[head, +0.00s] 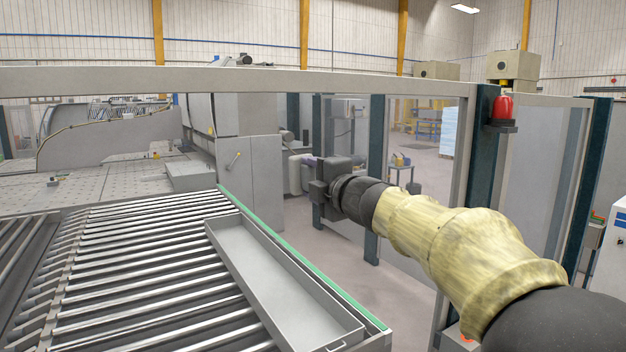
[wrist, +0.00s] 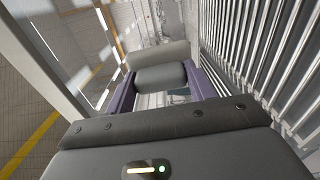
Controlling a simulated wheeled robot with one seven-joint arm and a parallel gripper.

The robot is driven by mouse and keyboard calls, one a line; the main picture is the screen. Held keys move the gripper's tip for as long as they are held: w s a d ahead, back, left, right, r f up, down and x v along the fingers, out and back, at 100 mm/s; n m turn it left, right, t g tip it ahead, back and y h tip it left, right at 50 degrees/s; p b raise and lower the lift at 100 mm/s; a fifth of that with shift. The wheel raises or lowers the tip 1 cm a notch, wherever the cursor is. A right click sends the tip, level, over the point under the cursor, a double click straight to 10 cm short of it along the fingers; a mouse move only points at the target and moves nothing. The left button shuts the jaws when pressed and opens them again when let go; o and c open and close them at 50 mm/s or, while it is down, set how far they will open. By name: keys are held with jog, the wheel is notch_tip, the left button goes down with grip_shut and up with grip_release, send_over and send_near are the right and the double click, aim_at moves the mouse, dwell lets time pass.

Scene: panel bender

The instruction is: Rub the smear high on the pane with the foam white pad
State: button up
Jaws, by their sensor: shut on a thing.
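My gripper (head: 304,172) is stretched out ahead at mid-height in the head view, past the roller table. In the wrist view its two purple fingers (wrist: 160,84) are closed on the sides of the foam white pad (wrist: 158,54), a pale rounded block. The pad (head: 294,180) also shows in the head view, small and partly hidden by the gripper. Clear panes (head: 420,160) stand in the guard fence behind the arm. I cannot make out the smear on any pane, nor tell whether the pad touches one.
A long pale rail (head: 300,84) crosses the head view above my gripper. Dark posts (head: 482,150) stand to the right, one bearing a red lamp (head: 502,107). The roller table (head: 140,260) with a grey tray (head: 290,290) lies lower left. Open floor shows beyond.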

jog(key=shift+w+d+p, duration=0.35)
jog(key=shift+w+d, duration=0.15)
jog(key=shift+d, duration=0.25)
jog(key=shift+w+d+p, duration=0.3)
jog(key=shift+w+d, duration=0.15)
jog(key=shift+d, duration=0.3)
jog(key=shift+w+d+p, duration=0.35)
jog(key=shift+w+d, duration=0.2)
jog(key=shift+d, duration=0.15)
jog(key=shift+w+d+p, duration=0.35)
jog(key=shift+w+d, duration=0.15)
jog(key=shift+d, duration=0.2)
jog(key=shift+d, duration=0.1)
jog(key=w+d, duration=0.1)
jog(key=w+d+p, duration=0.1)
jog(key=shift+d, duration=0.35)
jog(key=shift+s+d+f, duration=0.1)
jog(key=shift+s, duration=0.05)
